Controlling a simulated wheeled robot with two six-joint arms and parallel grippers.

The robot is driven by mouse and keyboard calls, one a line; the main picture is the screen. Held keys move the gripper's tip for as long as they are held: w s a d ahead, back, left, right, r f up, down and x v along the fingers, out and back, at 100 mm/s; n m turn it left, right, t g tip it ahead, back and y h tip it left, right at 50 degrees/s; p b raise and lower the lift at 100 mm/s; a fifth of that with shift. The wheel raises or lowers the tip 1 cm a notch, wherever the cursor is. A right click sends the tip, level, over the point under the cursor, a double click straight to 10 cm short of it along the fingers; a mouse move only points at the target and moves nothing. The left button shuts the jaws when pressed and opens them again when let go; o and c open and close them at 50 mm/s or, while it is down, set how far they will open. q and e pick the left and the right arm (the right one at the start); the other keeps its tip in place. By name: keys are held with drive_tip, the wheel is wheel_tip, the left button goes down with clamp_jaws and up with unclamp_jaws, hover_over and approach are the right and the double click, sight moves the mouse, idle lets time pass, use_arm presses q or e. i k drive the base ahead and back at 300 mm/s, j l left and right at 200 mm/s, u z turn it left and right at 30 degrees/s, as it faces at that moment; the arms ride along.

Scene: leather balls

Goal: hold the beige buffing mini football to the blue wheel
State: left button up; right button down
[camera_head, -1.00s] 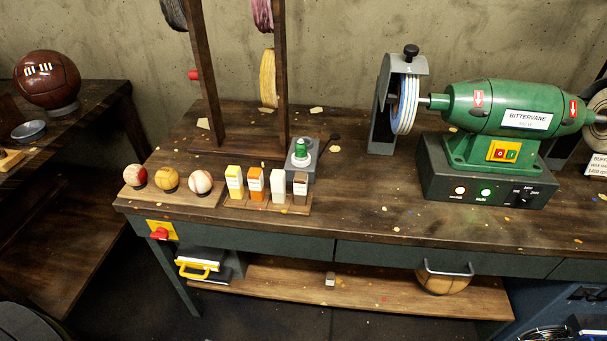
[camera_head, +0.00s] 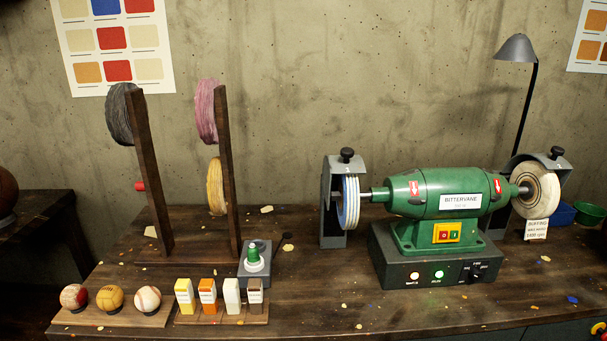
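The blue wheel (camera_head: 348,203) is a disc with a blue-and-white striped edge on the left shaft of the green bench machine (camera_head: 430,193), partly under a grey guard (camera_head: 333,215). Three small balls sit in a row on a wooden board (camera_head: 128,321) at the bench's front left: a red-and-cream ball (camera_head: 74,297), a tan-yellow ball (camera_head: 110,298) and a cream ball with red seams (camera_head: 147,299). I cannot tell which, if any, is the beige mini football. Neither of my grippers is in view.
Colored bars (camera_head: 208,296) stand right of the balls, with a grey box with a green knob (camera_head: 254,258) behind. A wooden rack (camera_head: 150,190) holds spare wheels. A pale wheel (camera_head: 537,193) and a lamp (camera_head: 515,48) are at right. The bench front before the machine is mostly clear.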

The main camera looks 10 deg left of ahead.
sight(109, 298)
drive_tip(key=u, duration=1.6)
drive_tip(key=i+j+z, duration=0.2)
drive_tip(key=j, duration=0.3)
drive_tip(key=i+l, duration=0.05)
drive_tip(key=i, duration=0.05)
